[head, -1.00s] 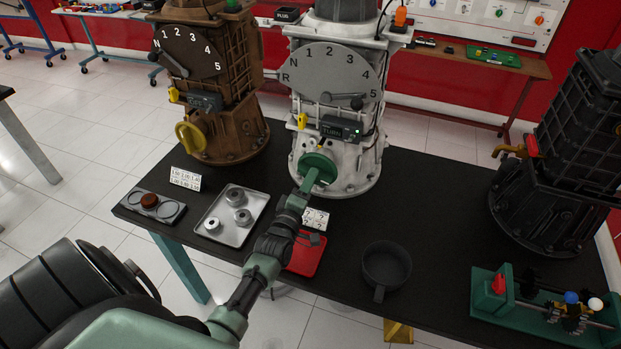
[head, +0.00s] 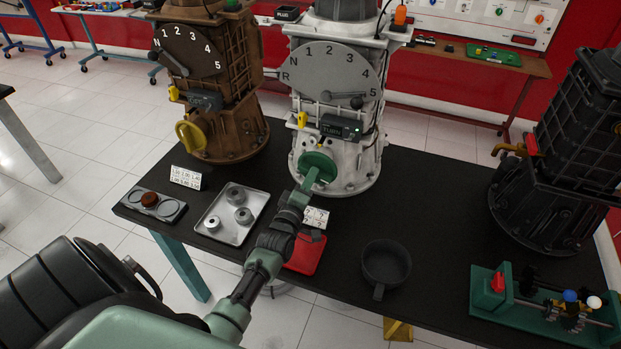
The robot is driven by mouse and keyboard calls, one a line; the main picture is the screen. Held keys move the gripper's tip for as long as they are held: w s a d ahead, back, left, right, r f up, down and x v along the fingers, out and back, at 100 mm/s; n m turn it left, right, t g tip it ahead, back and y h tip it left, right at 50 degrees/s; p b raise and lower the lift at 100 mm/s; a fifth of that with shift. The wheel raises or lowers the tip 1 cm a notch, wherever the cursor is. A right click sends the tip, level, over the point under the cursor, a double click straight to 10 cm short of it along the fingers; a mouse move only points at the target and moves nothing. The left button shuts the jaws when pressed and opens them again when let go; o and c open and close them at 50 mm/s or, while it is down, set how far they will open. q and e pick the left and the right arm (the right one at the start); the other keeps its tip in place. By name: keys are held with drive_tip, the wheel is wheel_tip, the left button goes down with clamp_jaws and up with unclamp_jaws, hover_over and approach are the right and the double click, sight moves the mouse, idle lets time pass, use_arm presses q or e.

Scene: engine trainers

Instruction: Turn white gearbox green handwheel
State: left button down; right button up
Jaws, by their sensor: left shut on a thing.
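The white gearbox (head: 350,172) stands upright at the back middle of the black table, with a grey dial plate marked R, N and 1 to 5 on its front. Its pointer lies toward the lower right, near the 5. The green handwheel (head: 318,162) is low on the gearbox front. My left gripper (head: 311,178) reaches up from the lower left and is shut on the handwheel's near edge. Its fingers partly cover the wheel. My right gripper is not in view.
A brown gearbox (head: 222,128) with a yellow handwheel stands to the left, a black one (head: 553,190) to the right. A metal tray (head: 212,229) with rings, a red tray (head: 309,254), a dark pot (head: 386,265) and a green fixture (head: 535,306) lie in front.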

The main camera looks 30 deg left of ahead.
use_arm(q)
drive_tip(key=shift+d+m, duration=0.15)
drive_tip(key=shift+m, duration=4.8)
drive_tip(key=shift+d+m, duration=0.15)
drive_tip(key=shift+m, duration=4.8)
drive_tip(key=c, duration=1.4)
unclamp_jaws()
drive_tip(key=shift+r, duration=0.1)
drive_tip(key=shift+o, duration=0.2)
drive_tip(key=b+v, duration=0.1)
drive_tip(key=v, duration=0.6)
drive_tip(key=shift+s, duration=0.35)
